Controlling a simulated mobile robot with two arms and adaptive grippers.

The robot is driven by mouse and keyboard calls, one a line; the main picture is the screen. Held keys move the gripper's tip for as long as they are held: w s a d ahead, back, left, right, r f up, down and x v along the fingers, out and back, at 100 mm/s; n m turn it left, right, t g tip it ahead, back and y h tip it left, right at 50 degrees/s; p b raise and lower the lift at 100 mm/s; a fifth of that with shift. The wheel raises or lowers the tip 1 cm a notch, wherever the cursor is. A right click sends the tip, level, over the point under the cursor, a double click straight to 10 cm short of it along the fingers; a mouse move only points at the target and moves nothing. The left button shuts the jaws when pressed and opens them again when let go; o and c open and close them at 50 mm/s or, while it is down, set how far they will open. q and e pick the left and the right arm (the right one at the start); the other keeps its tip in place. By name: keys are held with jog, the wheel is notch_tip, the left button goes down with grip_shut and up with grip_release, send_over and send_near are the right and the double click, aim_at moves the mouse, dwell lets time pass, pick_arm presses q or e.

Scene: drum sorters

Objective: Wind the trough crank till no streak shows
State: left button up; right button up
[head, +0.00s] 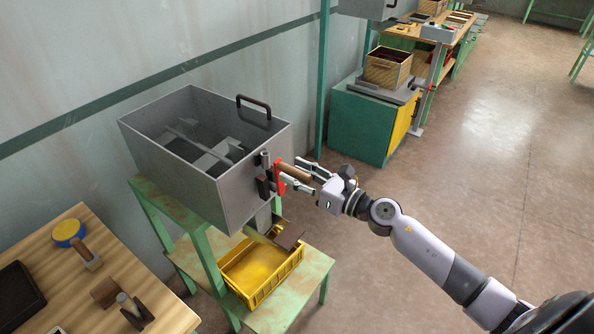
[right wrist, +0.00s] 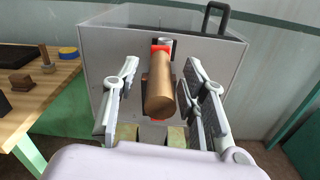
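The grey metal trough (head: 160,158) stands on a green stand, its top open. Inside it I see a thin light bar, dark areas and pale grey patches; I cannot tell whether any is a streak. The crank has a red arm (head: 279,174) on the trough's front face and a brown cylindrical handle (head: 292,171) pointing outward. In the right wrist view the handle (right wrist: 159,88) lies between the two fingers of my right gripper (right wrist: 161,95), with a gap on each side. My right gripper (head: 303,176) is open around the handle. My left gripper is out of view.
A yellow crate (head: 230,287) sits on the stand's lower shelf, below a chute. A wooden table (head: 78,280) with tools is at the lower left. A green and yellow cabinet (head: 360,125) stands behind. The floor on the right is clear.

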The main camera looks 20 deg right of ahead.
jog(key=shift+c, duration=0.6)
grip_shut()
dwell(0.3)
